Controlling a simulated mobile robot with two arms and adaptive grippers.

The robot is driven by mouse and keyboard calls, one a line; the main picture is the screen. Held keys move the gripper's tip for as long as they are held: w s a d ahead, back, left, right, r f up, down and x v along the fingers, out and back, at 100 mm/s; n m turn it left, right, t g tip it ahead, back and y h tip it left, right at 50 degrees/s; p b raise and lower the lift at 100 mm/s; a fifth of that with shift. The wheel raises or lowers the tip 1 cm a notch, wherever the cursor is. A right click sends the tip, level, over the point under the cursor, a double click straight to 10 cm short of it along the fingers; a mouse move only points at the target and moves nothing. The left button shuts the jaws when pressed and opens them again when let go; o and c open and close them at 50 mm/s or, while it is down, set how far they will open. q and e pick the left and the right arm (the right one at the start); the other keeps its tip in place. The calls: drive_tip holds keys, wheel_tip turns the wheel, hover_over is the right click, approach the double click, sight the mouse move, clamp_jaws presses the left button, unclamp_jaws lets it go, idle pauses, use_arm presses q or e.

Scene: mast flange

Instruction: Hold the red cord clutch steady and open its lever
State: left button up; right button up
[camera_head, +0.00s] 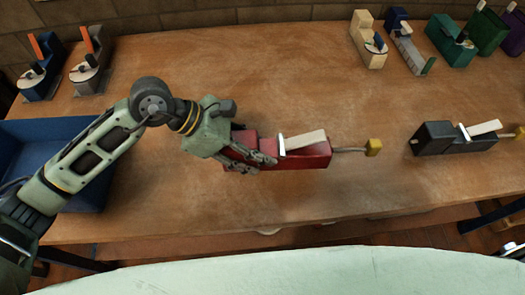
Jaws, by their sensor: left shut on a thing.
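The red cord clutch (308,158) lies on the wooden table near the middle of the head view. Its cream lever (304,140) lies along the top, its right end angled toward the back; I cannot tell how far it is lifted. A grey cord (348,150) leaves the clutch's right end and ends in a yellow block (373,147). My left gripper (262,157) is shut on the left part of the red clutch, and its fingers hide some of the body. The lever is clear of my fingers. My right gripper is not in view.
A black clutch (452,140) with a cream lever lies to the right. Several devices, including a cream one (368,40) and a green one (450,42), stand at the back right. A blue tray (30,130) lies left. The table's middle back is clear.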

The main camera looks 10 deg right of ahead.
use_arm(q)
drive_tip(key=shift+w+a+f+b, duration=0.4)
drive_tip(key=shift+a+f+b, duration=0.45)
drive_tip(key=shift+b, duration=0.15)
drive_tip(key=shift+w+a+f+b, duration=0.4)
drive_tip(key=shift+a+f+b, duration=0.3)
drive_tip(key=shift+f+b, duration=0.25)
drive_tip(key=shift+w+a+f+b, duration=0.2)
drive_tip(key=shift+a+f+b, duration=0.15)
drive_tip(key=shift+a+b, duration=0.3)
drive_tip(key=shift+w+a+f+b, duration=0.2)
drive_tip(key=shift+a+f+b, duration=0.15)
drive_tip(key=shift+b, duration=0.2)
drive_tip(key=shift+w+f, duration=0.1)
drive_tip(key=shift+f+b, duration=0.3)
drive_tip(key=shift+b, duration=0.25)
